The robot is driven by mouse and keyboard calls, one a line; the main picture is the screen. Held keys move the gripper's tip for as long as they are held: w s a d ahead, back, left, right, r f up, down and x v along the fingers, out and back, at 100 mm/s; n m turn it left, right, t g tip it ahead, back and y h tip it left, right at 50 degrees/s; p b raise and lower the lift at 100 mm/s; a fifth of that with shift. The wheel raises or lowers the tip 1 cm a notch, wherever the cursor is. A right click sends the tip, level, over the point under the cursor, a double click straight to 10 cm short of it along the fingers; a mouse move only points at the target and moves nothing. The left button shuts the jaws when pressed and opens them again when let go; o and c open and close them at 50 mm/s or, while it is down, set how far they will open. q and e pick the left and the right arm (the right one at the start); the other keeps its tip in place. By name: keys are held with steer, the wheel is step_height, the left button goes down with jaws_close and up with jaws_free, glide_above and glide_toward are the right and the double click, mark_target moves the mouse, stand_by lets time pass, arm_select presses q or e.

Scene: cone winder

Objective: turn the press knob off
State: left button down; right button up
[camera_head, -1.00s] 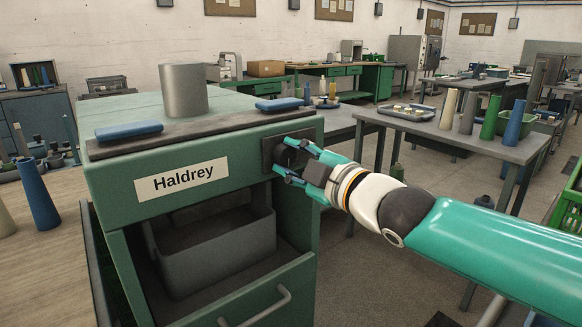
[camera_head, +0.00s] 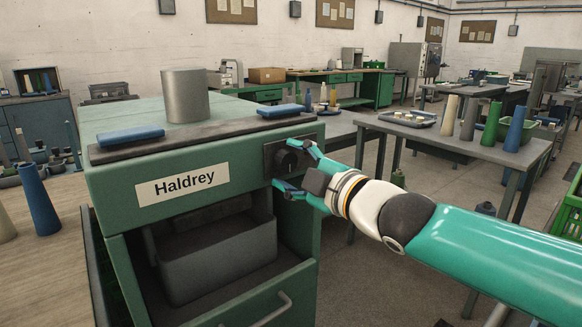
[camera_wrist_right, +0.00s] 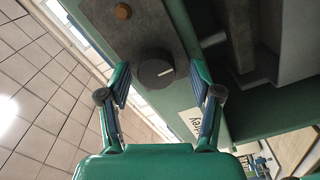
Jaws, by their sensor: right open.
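The press knob (camera_head: 288,160) is a dark round knob on a dark plate at the front right corner of the green machine labelled Haldrey. In the right wrist view the knob (camera_wrist_right: 156,72) shows a short white mark, lying nearly level in that picture. My right gripper (camera_head: 292,168) is at the knob, open, with one finger above it and one below. In the wrist view the two fingers (camera_wrist_right: 161,88) stand on either side of the knob, with a visible gap to it on both sides. My left gripper is not in view.
A small brown button or lamp (camera_wrist_right: 123,11) sits on the same plate. An open bay with a grey bin (camera_head: 220,260) and a handled drawer front lies below. A metal cylinder (camera_head: 184,95) and two blue pads top the machine. A table with cones (camera_head: 455,145) stands right.

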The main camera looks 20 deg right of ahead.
steer(key=shift+r, duration=0.1)
steer(key=v, duration=1.2)
stand_by(0.4)
